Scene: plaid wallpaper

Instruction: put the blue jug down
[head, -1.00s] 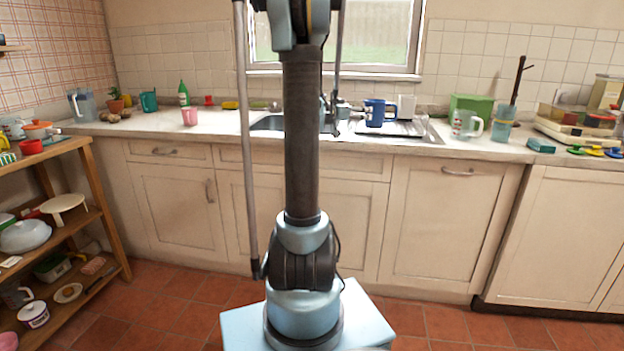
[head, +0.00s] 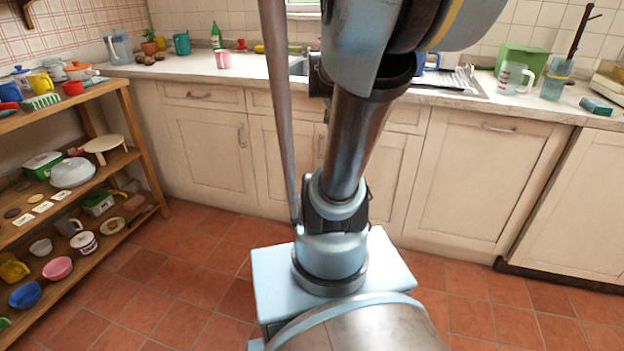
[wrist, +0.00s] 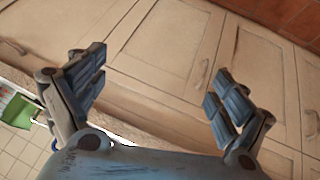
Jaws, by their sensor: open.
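The blue jug (head: 419,64) stands by the sink's draining area on the far counter. In the head view my arm covers most of it, and only a blue edge and its handle side show. My gripper (wrist: 155,95) is open in the wrist view, with its two fingers wide apart and nothing between them. Cupboard fronts show behind the fingers. A small blue curve beside the left finger may be part of the jug; I cannot tell. In the head view my gripper is hidden behind the arm.
A clear measuring jug (head: 514,78), a green box (head: 521,60) and a teal tumbler (head: 555,80) stand right of the sink. A wooden shelf (head: 140,150) of dishes is at the left. The tiled floor is clear.

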